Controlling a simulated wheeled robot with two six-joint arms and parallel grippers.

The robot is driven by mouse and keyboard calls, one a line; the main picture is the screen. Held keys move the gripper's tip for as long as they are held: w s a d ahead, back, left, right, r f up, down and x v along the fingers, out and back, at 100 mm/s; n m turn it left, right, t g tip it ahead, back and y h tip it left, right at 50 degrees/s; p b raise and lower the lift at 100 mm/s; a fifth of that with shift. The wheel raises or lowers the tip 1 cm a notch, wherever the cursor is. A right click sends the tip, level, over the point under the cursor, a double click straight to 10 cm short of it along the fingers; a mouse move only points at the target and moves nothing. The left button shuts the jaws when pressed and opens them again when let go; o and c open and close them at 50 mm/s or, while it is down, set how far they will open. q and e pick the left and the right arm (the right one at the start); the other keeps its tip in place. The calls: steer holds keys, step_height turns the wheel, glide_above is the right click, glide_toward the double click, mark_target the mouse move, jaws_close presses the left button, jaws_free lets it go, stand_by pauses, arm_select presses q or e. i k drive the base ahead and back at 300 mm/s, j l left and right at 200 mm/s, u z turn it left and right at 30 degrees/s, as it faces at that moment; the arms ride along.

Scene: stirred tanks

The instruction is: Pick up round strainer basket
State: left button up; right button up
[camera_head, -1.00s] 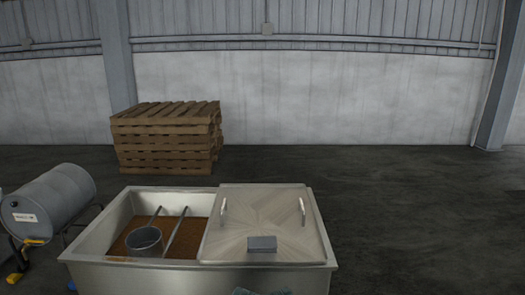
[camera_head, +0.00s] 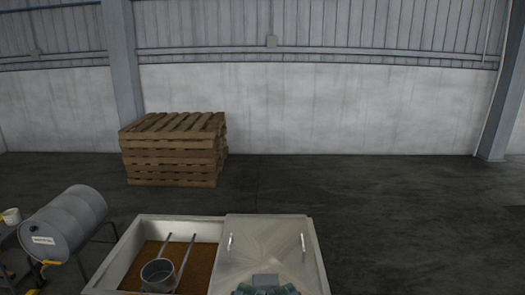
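The round strainer basket (camera_head: 158,275) is a grey metal cylinder with an open top. It sits in the open left half of the steel tank (camera_head: 130,239), at the near end of two parallel metal bars, above brown contents. No gripper shows clearly in the head view. A dark teal shape at the bottom edge, over the lid's near part, is cut off and I cannot tell what it is.
A steel lid (camera_head: 266,246) with two handles covers the tank's right half. A grey drum (camera_head: 68,222) lies on a stand at the left. A stack of wooden pallets (camera_head: 172,157) stands behind. The floor at right is clear.

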mark_target(159, 277)
steer(key=j+z, duration=0.2)
steer(key=j, duration=0.35)
steer(key=j+z, duration=0.2)
steer(key=j, duration=0.4)
steer(key=k+j+z, duration=0.15)
steer(key=j, duration=0.4)
